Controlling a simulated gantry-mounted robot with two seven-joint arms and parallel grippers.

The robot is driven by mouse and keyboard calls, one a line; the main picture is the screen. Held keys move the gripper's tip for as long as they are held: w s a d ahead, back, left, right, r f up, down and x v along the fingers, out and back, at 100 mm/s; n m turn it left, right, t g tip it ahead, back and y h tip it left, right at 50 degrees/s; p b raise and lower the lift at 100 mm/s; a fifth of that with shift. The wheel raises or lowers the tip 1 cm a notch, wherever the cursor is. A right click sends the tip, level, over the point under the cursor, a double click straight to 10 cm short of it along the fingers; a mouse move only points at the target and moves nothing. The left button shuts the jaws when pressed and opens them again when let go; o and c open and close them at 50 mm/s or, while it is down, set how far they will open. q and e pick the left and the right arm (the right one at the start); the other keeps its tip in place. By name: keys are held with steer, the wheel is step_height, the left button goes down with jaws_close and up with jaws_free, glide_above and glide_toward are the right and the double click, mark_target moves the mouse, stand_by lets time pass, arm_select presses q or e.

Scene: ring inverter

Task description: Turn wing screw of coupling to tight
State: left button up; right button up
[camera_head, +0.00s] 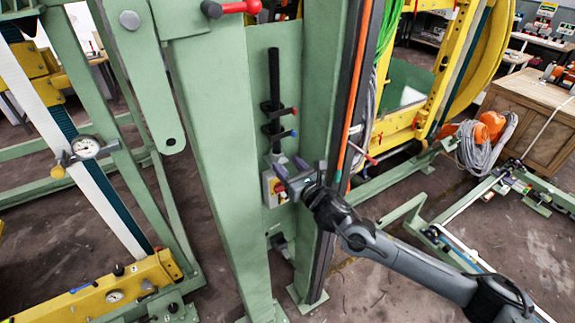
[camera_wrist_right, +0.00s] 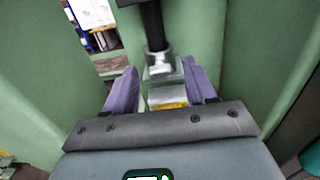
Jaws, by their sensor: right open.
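My right gripper (camera_head: 290,167) reaches in from the lower right, in front of the green column. Its two purple fingers are spread apart, and it is also seen in the right wrist view (camera_wrist_right: 160,68). A black vertical pipe (camera_head: 274,75) is mounted on the green panel, with a metal coupling (camera_wrist_right: 159,63) at its lower end. In the wrist view the coupling lies between and beyond the fingertips, and I see no contact. I cannot make out the wing screw or whether it is tight. My left gripper is not in view.
Brackets on the pipe carry a red-tipped lever (camera_head: 292,111) and a blue-tipped lever (camera_head: 292,133). A grey and yellow box (camera_head: 271,188) sits just below the pipe beside my gripper. Green posts (camera_head: 215,140) flank the recess closely.

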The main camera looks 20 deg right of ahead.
steer(key=shift+w, duration=0.3)
jaws_close()
